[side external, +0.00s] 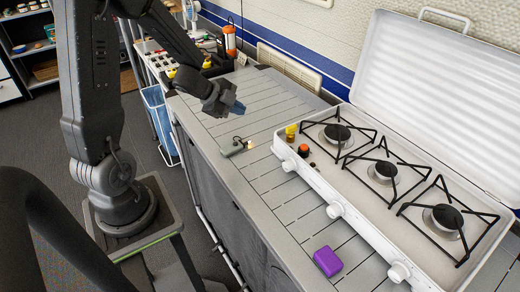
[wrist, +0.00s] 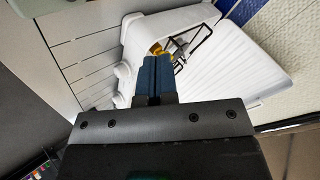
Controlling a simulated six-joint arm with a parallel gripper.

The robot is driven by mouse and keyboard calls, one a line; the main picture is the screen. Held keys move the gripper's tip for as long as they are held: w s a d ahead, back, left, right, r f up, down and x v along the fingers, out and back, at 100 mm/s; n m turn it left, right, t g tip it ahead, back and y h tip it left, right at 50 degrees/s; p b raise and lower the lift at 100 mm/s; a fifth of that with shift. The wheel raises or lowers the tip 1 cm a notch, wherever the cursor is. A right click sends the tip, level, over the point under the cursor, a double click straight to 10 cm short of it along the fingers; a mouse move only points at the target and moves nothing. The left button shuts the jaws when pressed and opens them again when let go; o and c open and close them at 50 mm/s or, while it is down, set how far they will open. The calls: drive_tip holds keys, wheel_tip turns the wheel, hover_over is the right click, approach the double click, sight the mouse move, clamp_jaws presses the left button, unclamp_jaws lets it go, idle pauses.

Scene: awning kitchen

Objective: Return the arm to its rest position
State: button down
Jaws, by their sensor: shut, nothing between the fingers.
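My gripper (side external: 236,107) is at the end of my dark arm, above the grey slatted counter (side external: 262,99) and to the left of the stove in the side external view. Its blue fingers are together with nothing between them. In the wrist view the closed fingers of my gripper (wrist: 157,72) point toward the white stove (wrist: 205,75). My gripper is clear of the counter and touches nothing that I can see.
The white stove (side external: 325,177) with its lid raised takes up the right. A purple block (side external: 327,261), a small grey-green item (side external: 232,149) and a yellow item (side external: 291,131) are on or near the counter. An orange-and-black cylinder (side external: 230,40) stands at the back. The counter's far left part is mostly bare.

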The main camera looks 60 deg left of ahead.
drive_tip(key=s+d+r+n+y, duration=0.1)
drive_tip(key=d+r+n+y, duration=0.1)
drive_tip(key=r+n+y, duration=0.3)
drive_tip(key=d+r+n+y, duration=0.1)
drive_tip(key=d+r+n, duration=0.2)
drive_tip(key=r, duration=0.4)
drive_tip(key=s+d+r+n+g+h, duration=0.3)
drive_tip(key=s+d+n+h, duration=0.1)
drive_tip(key=s+d, duration=0.9)
drive_tip(key=shift+s+d+n+g, duration=0.3)
drive_tip(key=shift+s, duration=0.4)
drive_tip(key=c, duration=1.8)
unclamp_jaws()
drive_tip(key=shift+r, duration=0.1)
